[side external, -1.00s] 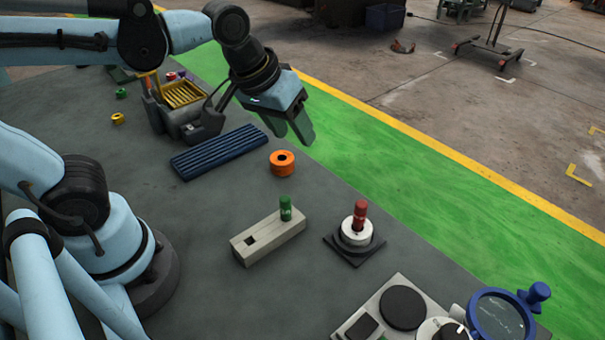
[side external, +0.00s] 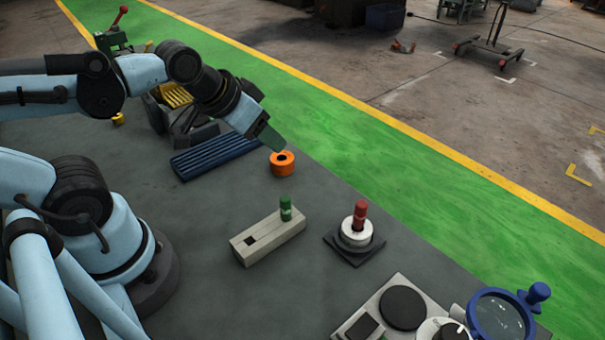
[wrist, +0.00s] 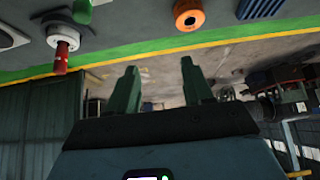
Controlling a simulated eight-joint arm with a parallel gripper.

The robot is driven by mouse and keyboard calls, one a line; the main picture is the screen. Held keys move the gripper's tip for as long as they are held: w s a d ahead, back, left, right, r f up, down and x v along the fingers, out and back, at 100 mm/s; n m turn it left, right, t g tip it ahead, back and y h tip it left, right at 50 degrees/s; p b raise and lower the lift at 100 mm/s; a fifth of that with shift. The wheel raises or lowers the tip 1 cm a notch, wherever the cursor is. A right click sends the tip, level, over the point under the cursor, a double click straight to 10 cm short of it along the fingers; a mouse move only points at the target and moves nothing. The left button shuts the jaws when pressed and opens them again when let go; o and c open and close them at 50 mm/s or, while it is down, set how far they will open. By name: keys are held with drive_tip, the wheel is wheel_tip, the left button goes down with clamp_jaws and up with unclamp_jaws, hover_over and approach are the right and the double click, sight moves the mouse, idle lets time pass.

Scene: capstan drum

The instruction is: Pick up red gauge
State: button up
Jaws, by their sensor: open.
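The red gauge (side external: 360,213) is a small red cylinder standing upright in a white round collar (side external: 356,233) on a dark square base (side external: 338,246). It also shows in the wrist view (wrist: 61,58) at the upper left. A green gauge (side external: 286,208) stands at one end of a pale block (side external: 262,240), left of the red one. My gripper (side external: 275,143) is up and to the left of the red gauge, near the orange ring, well apart from the gauge. In the wrist view its two green fingers (wrist: 159,75) are spread with nothing between them.
An orange ring (side external: 282,163) lies on the grey table near my gripper. A ribbed blue mat (side external: 215,155) lies left of it. A grey panel with a dark disc (side external: 403,307) and a blue-rimmed magnifier (side external: 500,317) stand at front right. Table between ring and red gauge is clear.

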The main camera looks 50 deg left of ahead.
idle(0.6)
drive_tip(key=m+g+h, duration=0.1)
drive_tip(key=m+g, duration=0.2)
drive_tip(key=g, duration=0.1)
approach(362, 204)
drive_tip(key=shift+x, duration=6.05)
clamp_jaws()
